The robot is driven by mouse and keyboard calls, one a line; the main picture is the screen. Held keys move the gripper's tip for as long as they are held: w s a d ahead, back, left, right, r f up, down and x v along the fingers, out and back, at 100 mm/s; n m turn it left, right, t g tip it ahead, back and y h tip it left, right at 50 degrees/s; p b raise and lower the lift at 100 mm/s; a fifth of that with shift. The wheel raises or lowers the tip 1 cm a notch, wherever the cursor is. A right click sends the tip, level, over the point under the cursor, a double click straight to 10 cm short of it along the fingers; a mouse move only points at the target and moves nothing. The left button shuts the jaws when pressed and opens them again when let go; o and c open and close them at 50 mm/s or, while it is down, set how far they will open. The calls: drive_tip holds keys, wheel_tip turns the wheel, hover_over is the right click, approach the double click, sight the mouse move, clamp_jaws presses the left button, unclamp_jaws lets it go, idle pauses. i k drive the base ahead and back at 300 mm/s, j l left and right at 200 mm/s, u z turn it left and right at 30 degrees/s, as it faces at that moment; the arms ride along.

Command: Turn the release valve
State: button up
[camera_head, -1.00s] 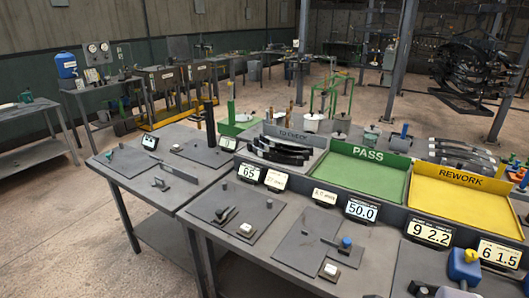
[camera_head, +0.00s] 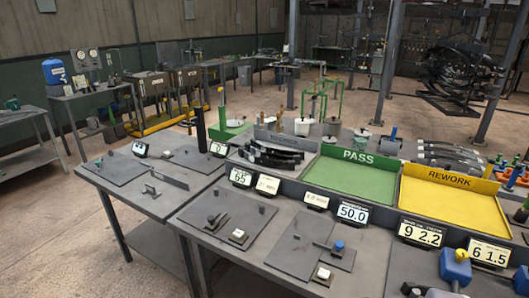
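I cannot tell for sure which part is the release valve. A blue block with a yellow knob (camera_head: 456,266) stands at the lower right of the near bench (camera_head: 270,255). A small blue knob (camera_head: 339,246) sits on a dark plate near the middle of that bench. At the back left, a side table carries two round gauges (camera_head: 86,56) on a panel and a blue tank (camera_head: 54,71). My gripper is not in view.
Green PASS (camera_head: 352,180) and yellow REWORK (camera_head: 450,205) trays stand behind the displays, both empty. Dark curved leaf springs (camera_head: 270,154) lie in a grey tray to their left. Grey posts rise behind. Open concrete floor (camera_head: 60,230) lies at the left.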

sight(461, 253)
drive_tip(key=z, duration=1.4)
